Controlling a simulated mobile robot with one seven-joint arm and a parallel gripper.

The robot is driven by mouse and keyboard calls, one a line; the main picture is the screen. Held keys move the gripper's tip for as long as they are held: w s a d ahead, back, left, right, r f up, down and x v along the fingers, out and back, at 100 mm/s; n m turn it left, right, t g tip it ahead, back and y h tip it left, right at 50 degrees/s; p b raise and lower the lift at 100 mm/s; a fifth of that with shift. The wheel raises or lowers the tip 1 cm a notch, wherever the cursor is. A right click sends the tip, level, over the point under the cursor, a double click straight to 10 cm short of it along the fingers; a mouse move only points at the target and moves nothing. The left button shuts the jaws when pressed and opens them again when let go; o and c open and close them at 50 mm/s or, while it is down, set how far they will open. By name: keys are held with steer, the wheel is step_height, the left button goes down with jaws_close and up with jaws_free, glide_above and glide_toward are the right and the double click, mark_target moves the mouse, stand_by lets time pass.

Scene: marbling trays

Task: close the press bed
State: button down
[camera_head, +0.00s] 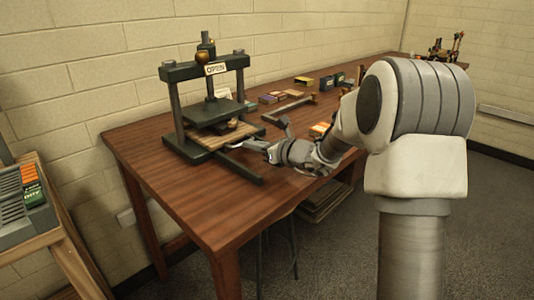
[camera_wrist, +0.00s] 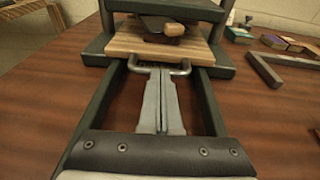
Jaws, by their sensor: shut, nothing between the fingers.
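A dark green press (camera_head: 176,115) stands on the wooden table, with an OPEN sign (camera_head: 216,69) on its crossbar. Its pale wooden bed (camera_head: 233,136) lies low between the posts and also shows in the wrist view (camera_wrist: 125,44). A metal bar handle (camera_wrist: 184,69) is on the bed's near edge. Green rails (camera_wrist: 203,105) run out toward me on both sides. My gripper (camera_wrist: 160,72) is shut and empty between the rails, its fingertips at the handle; touching or just apart, I cannot tell. It also shows in the head view (camera_head: 243,146).
The table (camera_head: 215,200) is bare in front of the press. A dark angled bar (camera_wrist: 270,70) and small coloured blocks (camera_head: 270,98) lie to the right. A wooden-knobbed object (camera_wrist: 173,28) sits on the bed under the plate. A rack stands at far left.

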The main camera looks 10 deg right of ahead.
mark_target(236, 138)
steer(key=x, duration=0.2)
steer(key=shift+w+a+r, duration=0.15)
steer(key=shift+w+a, duration=0.05)
steer(key=shift+w, duration=0.15)
steer(key=shift+w+a+r, duration=0.1)
steer(key=shift+r, duration=0.15)
steer(key=shift+r, duration=0.1)
